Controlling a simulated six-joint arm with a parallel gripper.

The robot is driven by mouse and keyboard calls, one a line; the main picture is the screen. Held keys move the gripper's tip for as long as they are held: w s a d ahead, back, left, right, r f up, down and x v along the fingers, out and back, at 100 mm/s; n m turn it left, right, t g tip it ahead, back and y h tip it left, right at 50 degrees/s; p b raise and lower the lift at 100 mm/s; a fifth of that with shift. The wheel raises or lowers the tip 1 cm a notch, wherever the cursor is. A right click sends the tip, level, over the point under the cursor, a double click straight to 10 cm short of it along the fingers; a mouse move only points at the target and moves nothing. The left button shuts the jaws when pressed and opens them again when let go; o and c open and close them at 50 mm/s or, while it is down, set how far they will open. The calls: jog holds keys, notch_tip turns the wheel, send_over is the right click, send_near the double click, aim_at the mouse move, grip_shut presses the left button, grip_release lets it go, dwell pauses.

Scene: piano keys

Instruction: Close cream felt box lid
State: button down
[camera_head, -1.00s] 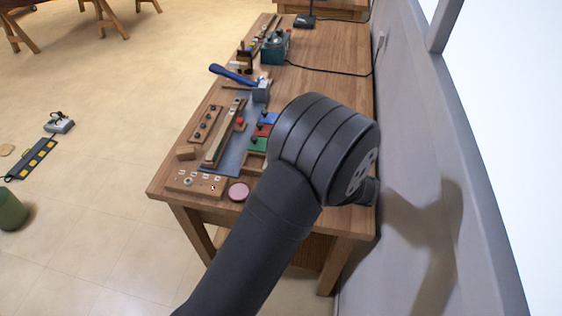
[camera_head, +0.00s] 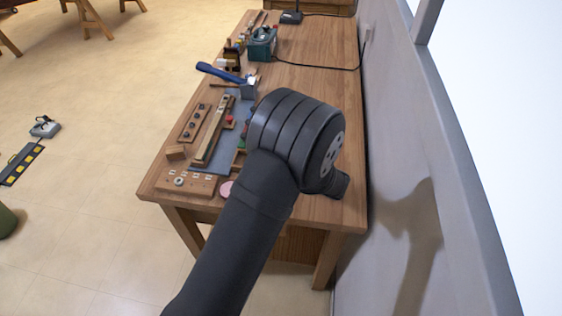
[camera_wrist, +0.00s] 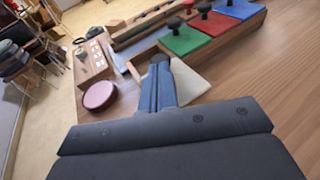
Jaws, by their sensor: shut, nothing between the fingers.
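In the wrist view, a row of lids with black knobs runs along a wooden box: green (camera_wrist: 186,39), red (camera_wrist: 212,22) and blue (camera_wrist: 240,8). A cream panel (camera_wrist: 190,82) lies at the near end of the row, partly hidden by my fingers. I cannot tell whether it is the lid or the felt inside an open compartment. My gripper (camera_wrist: 159,62) is shut and empty, with its fingertips at the left edge of the cream panel. I cannot tell whether they touch it. In the head view, my arm hides the gripper and most of the box.
A pink disc (camera_wrist: 98,95) lies left of my fingers, near a wooden block with white tags (camera_wrist: 90,60).

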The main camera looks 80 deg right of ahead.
jog(key=shift+w, duration=0.15)
jog(key=w, duration=0.7)
jog(key=shift+w, duration=0.45)
jog(key=v, duration=1)
jog(key=shift+s+d, duration=0.1)
jog(key=shift+s, duration=0.3)
jog(key=x, duration=1)
jog(key=shift+w, duration=0.2)
